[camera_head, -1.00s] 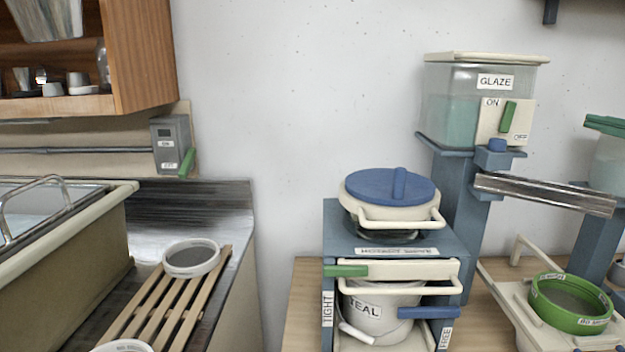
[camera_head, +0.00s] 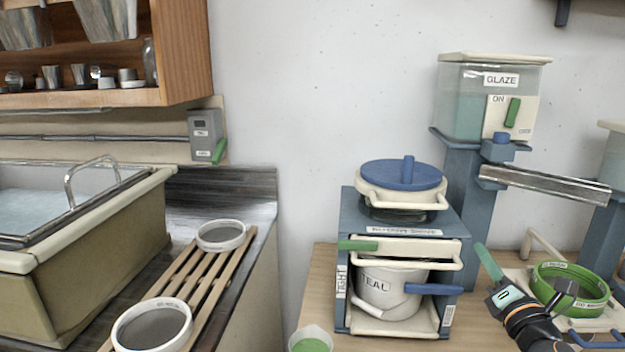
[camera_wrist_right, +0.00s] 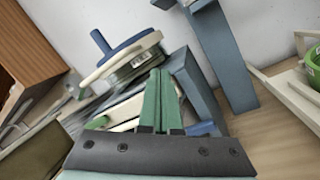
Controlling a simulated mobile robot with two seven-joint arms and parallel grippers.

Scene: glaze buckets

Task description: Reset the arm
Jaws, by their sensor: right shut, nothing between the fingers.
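My right gripper (camera_head: 481,250) has green fingers and comes in from the lower right in the head view. It is shut and empty, tilted up and to the left, in front of the counter between the blue stand (camera_head: 455,235) and the green ring (camera_head: 568,290). In the right wrist view its two green fingers (camera_wrist_right: 161,75) lie together with nothing between them, pointing toward the stand with the blue-lidded pot (camera_wrist_right: 128,58). My left gripper is not in view.
The stand holds a white TEAL bucket (camera_head: 390,293) below and a blue-lidded pot (camera_head: 402,188) on top. A GLAZE tank (camera_head: 470,100) stands behind. A cup with green contents (camera_head: 311,341) is at the front edge. A slatted rack (camera_head: 188,282) and a sink (camera_head: 90,290) lie left.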

